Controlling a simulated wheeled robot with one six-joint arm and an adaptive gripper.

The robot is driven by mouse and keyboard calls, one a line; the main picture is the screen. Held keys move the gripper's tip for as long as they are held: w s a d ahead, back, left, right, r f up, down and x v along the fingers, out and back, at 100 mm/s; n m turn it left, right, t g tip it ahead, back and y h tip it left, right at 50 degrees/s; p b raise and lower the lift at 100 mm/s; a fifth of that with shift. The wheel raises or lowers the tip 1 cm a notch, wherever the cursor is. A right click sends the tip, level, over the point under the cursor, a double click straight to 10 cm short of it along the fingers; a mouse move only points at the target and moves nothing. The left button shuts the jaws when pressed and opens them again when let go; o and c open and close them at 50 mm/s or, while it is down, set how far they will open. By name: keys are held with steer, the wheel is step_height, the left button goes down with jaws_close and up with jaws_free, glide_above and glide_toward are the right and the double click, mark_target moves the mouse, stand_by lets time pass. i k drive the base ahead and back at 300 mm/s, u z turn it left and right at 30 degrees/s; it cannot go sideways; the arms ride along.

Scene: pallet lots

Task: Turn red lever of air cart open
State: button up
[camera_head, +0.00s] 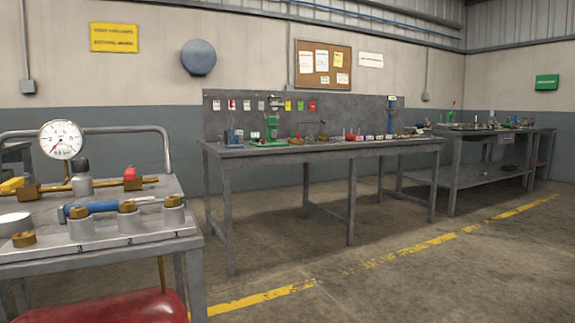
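The air cart (150,243) stands at the near left, partly cut off by the left edge. A small red lever (132,174) sits on the brass fitting (150,182) at the right end of the cart's brass pipe. It is small in the view, and I cannot tell which way its handle points. My gripper is not in view.
A blue-handled tool (91,209) lies by several grey cups with brass tops at the cart's front, numbers on the edge. A red tank (115,308) is below. A long workbench (330,148) stands behind. Floor (430,283) to the right is clear.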

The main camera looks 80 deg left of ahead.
mark_target(129, 175)
steer(key=u, duration=3.05)
steer(key=k, duration=0.2)
steer(key=u, duration=0.7)
steer(key=i, duration=0.3)
steer(key=z, duration=0.1)
steer(key=k, duration=0.4)
steer(key=z, duration=0.55)
steer(key=i, duration=0.55)
steer(key=u, duration=0.15)
